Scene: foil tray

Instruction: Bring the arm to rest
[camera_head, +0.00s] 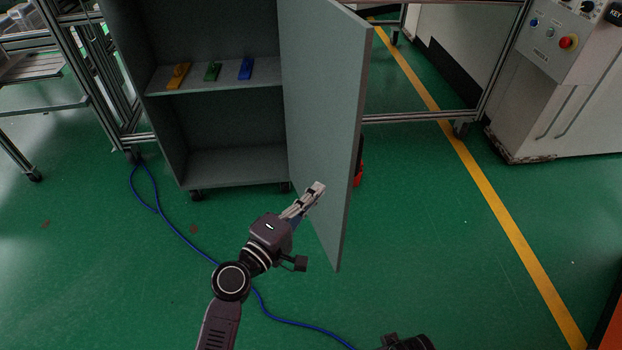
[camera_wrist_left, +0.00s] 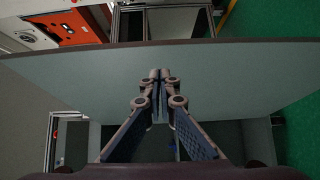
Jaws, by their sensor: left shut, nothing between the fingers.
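My left gripper (camera_head: 316,190) is shut and empty in the head view, in front of the inner face of an open grey cabinet door (camera_head: 327,90). In the left wrist view its two fingers (camera_wrist_left: 160,76) meet at the tips, with the pale door panel (camera_wrist_left: 85,85) behind them. I cannot tell whether the fingertips touch the door. My left arm comes up from the bottom of the head view, bent at the wrist. My right gripper's fingers do not show; only a dark part is at the bottom edge.
The grey cabinet (camera_head: 235,167) stands open, with yellow (camera_head: 178,76), green (camera_head: 212,72) and blue (camera_head: 246,68) items on its shelf. A blue cable (camera_head: 180,232) lies on the green floor. A white machine (camera_head: 550,80) stands at right.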

